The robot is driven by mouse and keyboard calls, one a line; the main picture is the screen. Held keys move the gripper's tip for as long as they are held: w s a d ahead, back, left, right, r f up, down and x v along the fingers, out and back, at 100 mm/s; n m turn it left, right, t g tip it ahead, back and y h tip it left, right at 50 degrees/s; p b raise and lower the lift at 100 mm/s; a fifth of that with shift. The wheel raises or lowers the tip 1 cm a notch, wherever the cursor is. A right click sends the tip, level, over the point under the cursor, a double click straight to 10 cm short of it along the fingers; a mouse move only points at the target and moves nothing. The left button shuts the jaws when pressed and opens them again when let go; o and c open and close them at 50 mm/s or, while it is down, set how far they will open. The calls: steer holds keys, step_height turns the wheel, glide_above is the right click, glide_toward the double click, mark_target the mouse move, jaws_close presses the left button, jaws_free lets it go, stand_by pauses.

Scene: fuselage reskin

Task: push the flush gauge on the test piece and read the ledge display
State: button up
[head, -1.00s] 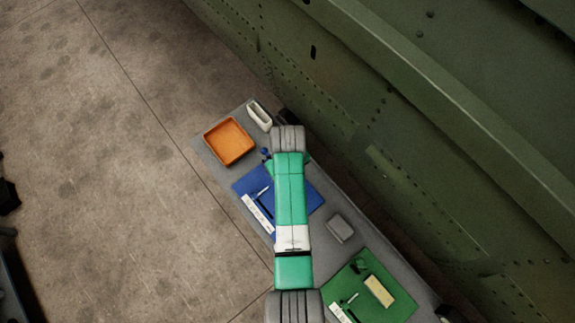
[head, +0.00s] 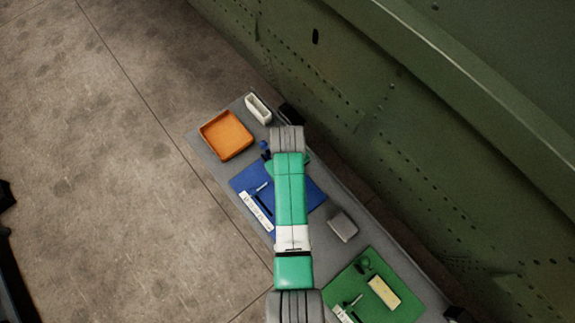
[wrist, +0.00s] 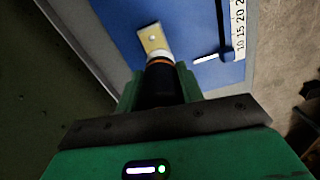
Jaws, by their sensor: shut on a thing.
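My gripper (wrist: 158,92) is shut on the flush gauge (wrist: 160,76), a dark cylinder with an orange ring and a pale tip. In the wrist view the tip points at the test piece (wrist: 151,37), a small beige plate with a dot, on the blue mat (wrist: 120,25). The tip overlaps the plate's near end; I cannot tell whether they touch. In the head view my arm hides the gauge and this plate, and the blue mat (head: 243,184) shows beside the arm. I cannot make out a readable ledge display.
An orange tray (head: 226,137) and a white holder (head: 257,108) stand at the grey bench's far end. A dark box (head: 290,114) is beside them. A grey block (head: 342,226) and a green mat (head: 352,284) with a beige plate (head: 384,291) lie nearer. The green riveted fuselage wall (head: 450,130) runs along the right.

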steer(key=shift+f, duration=0.6)
stand_by(1.6)
step_height(320, 180, up, 7)
steer(key=p, duration=0.7)
steer(key=shift+r, duration=0.2)
steer(key=shift+f, duration=0.1)
stand_by(1.1)
